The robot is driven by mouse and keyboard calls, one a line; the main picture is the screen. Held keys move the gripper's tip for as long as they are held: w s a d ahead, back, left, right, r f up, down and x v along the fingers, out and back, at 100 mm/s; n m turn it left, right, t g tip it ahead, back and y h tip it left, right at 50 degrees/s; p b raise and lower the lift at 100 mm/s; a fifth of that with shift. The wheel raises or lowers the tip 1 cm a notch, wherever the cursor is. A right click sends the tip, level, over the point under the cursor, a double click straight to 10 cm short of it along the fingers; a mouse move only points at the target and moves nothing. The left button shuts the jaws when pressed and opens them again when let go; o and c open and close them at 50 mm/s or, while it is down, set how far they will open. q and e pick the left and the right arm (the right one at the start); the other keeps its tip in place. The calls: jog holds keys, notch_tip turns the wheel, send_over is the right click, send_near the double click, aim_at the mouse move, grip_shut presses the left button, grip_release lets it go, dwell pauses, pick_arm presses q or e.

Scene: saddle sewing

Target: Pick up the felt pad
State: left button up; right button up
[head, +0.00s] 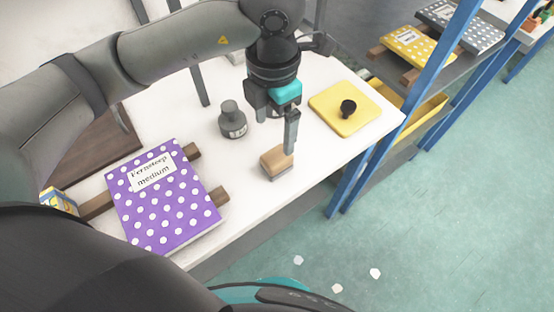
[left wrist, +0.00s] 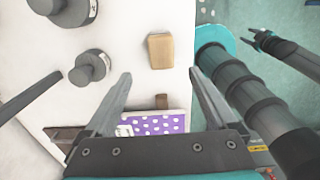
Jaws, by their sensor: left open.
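A small tan block with a grey underside (head: 278,162), which looks like the felt pad, lies on the white table near its front edge. It also shows in the left wrist view (left wrist: 160,50), beyond and between my fingertips. My left gripper (head: 277,130) is open and empty, pointing down above the pad. One finger overlaps the pad's edge in the head view; I cannot tell whether they touch. My right gripper (left wrist: 263,39) shows small at the right of the left wrist view, clear of the table.
A dark grey knobbed weight (head: 232,120) stands left of my left gripper. A yellow board with a black knob (head: 330,108) lies to the right. A purple dotted book (head: 165,205) rests on wooden bars at the left. A blue-framed shelf (head: 372,160) stands beyond the table's right end.

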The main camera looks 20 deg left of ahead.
aim_at(277, 155)
pick_arm(q)
jog(key=f, duration=0.5)
jog(key=f+b, duration=0.1)
jog(key=f, duration=0.4)
jog(key=shift+w+d+f, duration=0.1)
jog(key=shift+d+f, duration=0.05)
jog(key=shift+d, duration=0.05)
jog(key=shift+c, duration=0.3)
grip_shut()
notch_tip(277, 155, up, 20)
jog(key=p, duration=0.3)
dwell(0.4)
